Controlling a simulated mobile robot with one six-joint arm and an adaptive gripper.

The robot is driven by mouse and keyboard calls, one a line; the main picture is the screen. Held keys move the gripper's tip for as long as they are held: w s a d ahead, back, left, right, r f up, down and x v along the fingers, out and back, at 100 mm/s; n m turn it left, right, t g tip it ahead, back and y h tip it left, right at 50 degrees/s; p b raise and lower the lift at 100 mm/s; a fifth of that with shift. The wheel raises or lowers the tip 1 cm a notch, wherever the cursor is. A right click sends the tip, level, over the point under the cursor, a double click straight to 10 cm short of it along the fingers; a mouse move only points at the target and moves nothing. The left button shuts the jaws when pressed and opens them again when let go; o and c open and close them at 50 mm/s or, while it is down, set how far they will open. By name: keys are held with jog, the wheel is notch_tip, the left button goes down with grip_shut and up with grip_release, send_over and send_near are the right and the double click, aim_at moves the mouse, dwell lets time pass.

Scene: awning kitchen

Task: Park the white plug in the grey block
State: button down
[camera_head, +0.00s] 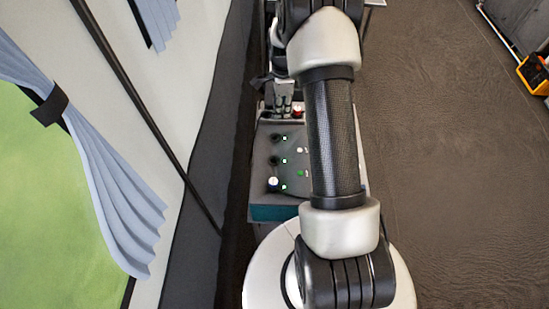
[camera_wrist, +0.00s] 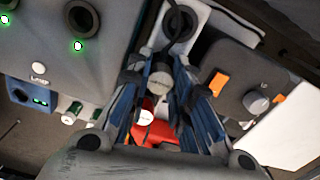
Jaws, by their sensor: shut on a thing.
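My gripper (camera_wrist: 163,86) is shut on a round plug with a pale, greyish-white cap (camera_wrist: 160,78), which I take for the white plug. The cap faces the camera, and the plug's lower end is hidden. The light grey block (camera_wrist: 205,20) with a dark round hole lies just beyond the fingertips in the wrist view. The held plug appears apart from that hole; its height over the block cannot be told. In the head view my gripper (camera_head: 283,95) is at the far end of the panel, and the plug is hidden there.
The socket panel (camera_head: 263,200) has dark sockets with green lights; a white-topped piece (camera_head: 273,183) stands at its nearest socket. A red part (camera_wrist: 155,132) with a white cap sits close below the fingers. A dark box (camera_wrist: 240,85) with a knob and orange switches is right of them.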

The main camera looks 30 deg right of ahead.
jog(key=shift+f, duration=0.15)
jog(key=c, duration=1.4)
grip_release()
jog(key=shift+o, duration=0.6)
jog(key=shift+o, duration=0.8)
jog(key=shift+r+p, duration=2.35)
jog(key=shift+r, duration=1.2)
